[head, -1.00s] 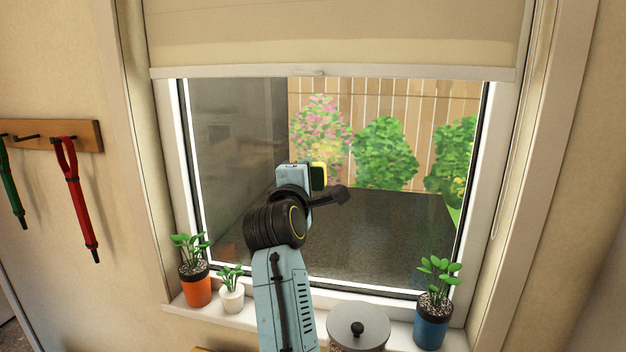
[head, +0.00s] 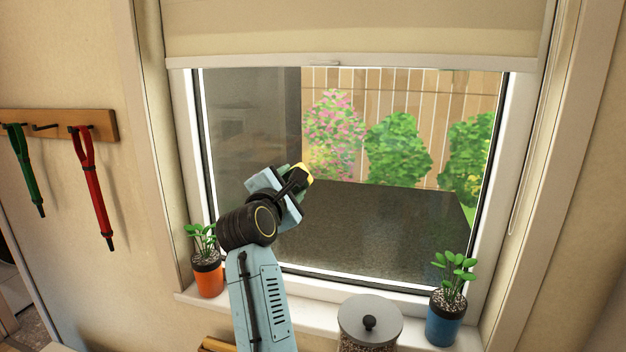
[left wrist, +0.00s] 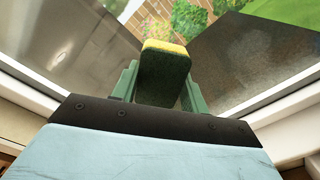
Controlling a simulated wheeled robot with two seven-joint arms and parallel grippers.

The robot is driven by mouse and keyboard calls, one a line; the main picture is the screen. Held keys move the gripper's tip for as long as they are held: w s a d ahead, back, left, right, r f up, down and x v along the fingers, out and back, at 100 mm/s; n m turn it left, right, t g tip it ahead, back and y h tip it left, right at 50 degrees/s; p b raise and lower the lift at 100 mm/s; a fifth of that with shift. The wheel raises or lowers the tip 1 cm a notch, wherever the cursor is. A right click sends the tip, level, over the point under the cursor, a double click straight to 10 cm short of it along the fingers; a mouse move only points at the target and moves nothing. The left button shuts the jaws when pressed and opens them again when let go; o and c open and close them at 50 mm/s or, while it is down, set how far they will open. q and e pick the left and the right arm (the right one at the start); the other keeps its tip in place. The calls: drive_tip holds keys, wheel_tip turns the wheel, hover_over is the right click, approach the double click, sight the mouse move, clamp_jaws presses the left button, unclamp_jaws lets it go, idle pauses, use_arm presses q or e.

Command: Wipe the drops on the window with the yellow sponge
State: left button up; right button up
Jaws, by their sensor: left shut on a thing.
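The window (head: 385,230) fills the middle of the head view, with a pale frame. I cannot make out any drops on the glass. My left gripper (head: 299,178) is in front of the pane, left of its middle, tilted toward the upper right. It is shut on the yellow sponge (head: 307,172), which shows as a small yellow patch at its tip. In the left wrist view the sponge (left wrist: 165,62) has a yellow edge and a dark face and sits between the green fingers. I cannot tell whether it touches the glass. My right gripper is not in view.
On the sill stand an orange pot (head: 208,278) at left, a lidded jar (head: 369,330) and a blue pot (head: 445,320) at right. A blind (head: 350,30) covers the window's top. A hook rack (head: 60,123) with straps hangs at left.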

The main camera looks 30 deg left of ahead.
use_arm(q)
drive_tip(key=a+n, duration=0.2)
drive_tip(key=s+a, duration=0.1)
drive_tip(key=shift+a+f+n, duration=0.3)
drive_tip(key=shift+a+n, duration=0.1)
drive_tip(key=b+x, duration=0.2)
drive_tip(key=x, duration=0.3)
drive_tip(key=shift+w+a+r+b, duration=0.1)
drive_tip(key=shift+w+a+b, duration=0.1)
drive_tip(key=shift+w+b, duration=0.1)
drive_tip(key=shift+x, duration=1.05)
